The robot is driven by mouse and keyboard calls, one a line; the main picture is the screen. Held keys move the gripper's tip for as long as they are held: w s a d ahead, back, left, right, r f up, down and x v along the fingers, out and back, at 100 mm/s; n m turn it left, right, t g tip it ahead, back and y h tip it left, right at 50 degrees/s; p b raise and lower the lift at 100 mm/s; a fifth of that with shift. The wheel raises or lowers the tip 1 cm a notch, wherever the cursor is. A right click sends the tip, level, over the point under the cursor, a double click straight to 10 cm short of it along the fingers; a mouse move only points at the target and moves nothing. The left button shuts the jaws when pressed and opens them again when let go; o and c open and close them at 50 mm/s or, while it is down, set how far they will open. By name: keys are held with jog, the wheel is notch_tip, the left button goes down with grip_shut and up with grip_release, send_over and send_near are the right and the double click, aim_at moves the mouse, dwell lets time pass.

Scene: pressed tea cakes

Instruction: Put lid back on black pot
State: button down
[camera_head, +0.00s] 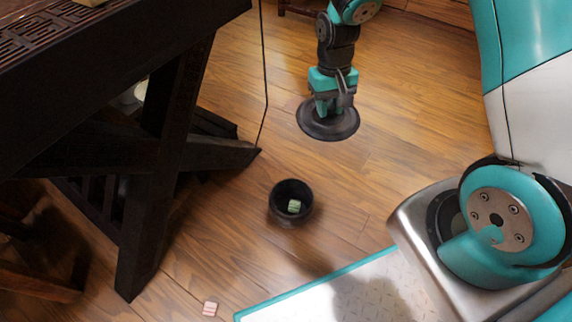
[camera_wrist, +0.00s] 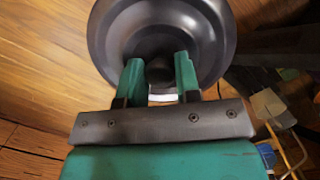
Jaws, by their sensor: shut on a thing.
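The black pot (camera_head: 291,219) stands upright and open on the wooden floor, with a small pale green block (camera_head: 294,206) inside it. The dark round lid (camera_head: 328,131) is held by my gripper (camera_head: 328,112), away from the pot, above and to the right of it in the head view. Its height over the floor is hard to tell. In the wrist view the lid (camera_wrist: 210,45) fills the upper middle, and the green fingers of my gripper (camera_wrist: 160,75) are closed around its knob. The pot does not show in the wrist view.
A dark carved table (camera_head: 170,100) with crossed legs stands at the left. A small pink and white striped block (camera_head: 210,309) lies on the floor at the bottom. The floor between the lid and the pot is clear.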

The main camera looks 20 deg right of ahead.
jog(key=a+f+m+b, duration=0.3)
jog(key=f+b, duration=0.2)
jog(key=f, duration=0.5)
jog(key=a+f+m+b, duration=0.3)
jog(key=f+m+b, duration=0.1)
jog(key=f, duration=0.6)
jog(key=a+f+m+y+b, duration=0.1)
jog(key=a+f+m+b, duration=0.2)
jog(key=f, duration=0.7)
jog(key=shift+s+m+t+b, duration=0.3)
jog(key=shift+s+m+b, duration=0.25)
jog(key=shift+b, duration=0.75)
jog(key=shift+w+a+p, duration=0.1)
jog(key=shift+a+p, duration=0.05)
jog(key=shift+p, duration=0.45)
jog(key=shift+f+p, duration=0.25)
jog(key=shift+p, duration=0.25)
jog(key=shift+c, duration=1.3)
grip_release()
